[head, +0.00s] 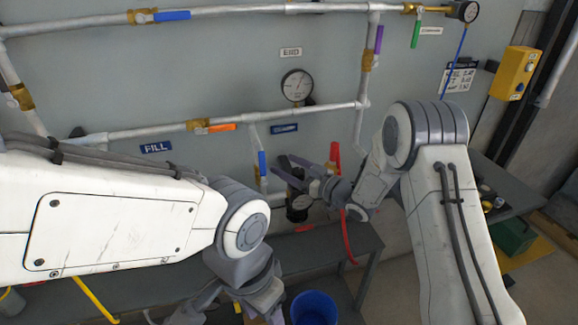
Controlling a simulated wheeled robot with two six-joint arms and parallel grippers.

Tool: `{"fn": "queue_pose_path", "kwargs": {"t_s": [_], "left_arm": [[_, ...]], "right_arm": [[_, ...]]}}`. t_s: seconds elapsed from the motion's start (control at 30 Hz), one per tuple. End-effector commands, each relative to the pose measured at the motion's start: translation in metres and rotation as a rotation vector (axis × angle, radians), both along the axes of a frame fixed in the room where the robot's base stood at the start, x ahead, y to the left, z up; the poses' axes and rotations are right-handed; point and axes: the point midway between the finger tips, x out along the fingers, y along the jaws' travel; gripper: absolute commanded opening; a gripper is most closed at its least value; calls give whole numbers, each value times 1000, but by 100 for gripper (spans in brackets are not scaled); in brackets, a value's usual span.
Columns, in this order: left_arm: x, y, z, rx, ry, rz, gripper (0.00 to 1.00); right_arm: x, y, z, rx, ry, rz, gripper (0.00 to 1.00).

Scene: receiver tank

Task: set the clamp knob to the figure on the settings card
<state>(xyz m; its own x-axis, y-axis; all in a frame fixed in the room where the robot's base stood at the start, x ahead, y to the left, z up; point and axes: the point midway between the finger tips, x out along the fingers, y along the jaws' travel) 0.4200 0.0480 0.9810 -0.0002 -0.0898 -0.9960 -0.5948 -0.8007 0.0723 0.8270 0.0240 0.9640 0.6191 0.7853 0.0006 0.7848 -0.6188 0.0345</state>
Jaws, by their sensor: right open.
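The settings card (460,78), white with dark print too small to read, is on the wall at upper right. A dark regulator-like unit (297,206) with a small round dial stands on the pipework above the bench. Its upper part, where a knob could be, is mostly hidden by my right gripper. I cannot make out the clamp knob or its figure. My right gripper (284,171) is open, its fingers pointing left at the top of this unit; I cannot tell whether they touch it. My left gripper (205,312) is low at the bottom edge, partly cut off.
Pipes with coloured valve handles cross the wall, including a red handle (335,156) close to my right gripper. A round gauge (296,85) is above. A grey bench (335,240) runs below, with a red hose (347,238) and blue bin (314,308).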

Motion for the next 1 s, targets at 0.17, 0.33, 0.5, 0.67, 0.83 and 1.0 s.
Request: {"fn": "queue_pose_path", "kwargs": {"t_s": [0.17, 0.33, 0.5, 0.67, 0.83, 1.0], "left_arm": [[0, 0, 0, 0, 0, 0, 56], [0, 0, 0, 0, 0, 0, 56], [0, 0, -1, 0, 0, 0, 56], [0, 0, -6, 0, 0, 0, 56], [0, 0, -16, 0, 0, 0, 56], [0, 0, -31, 0, 0, 0, 56]], "right_arm": [[0, 0, 0, 0, 0, 0, 58], [0, -1, 0, -1, 1, -1, 0], [0, -1, 0, -1, 0, -6, 0], [0, -2, -2, -1, 2, -43, 0], [2, -3, -3, -1, 1, -132, 0], [4, -6, -5, -1, 1, -269, 0]]}}
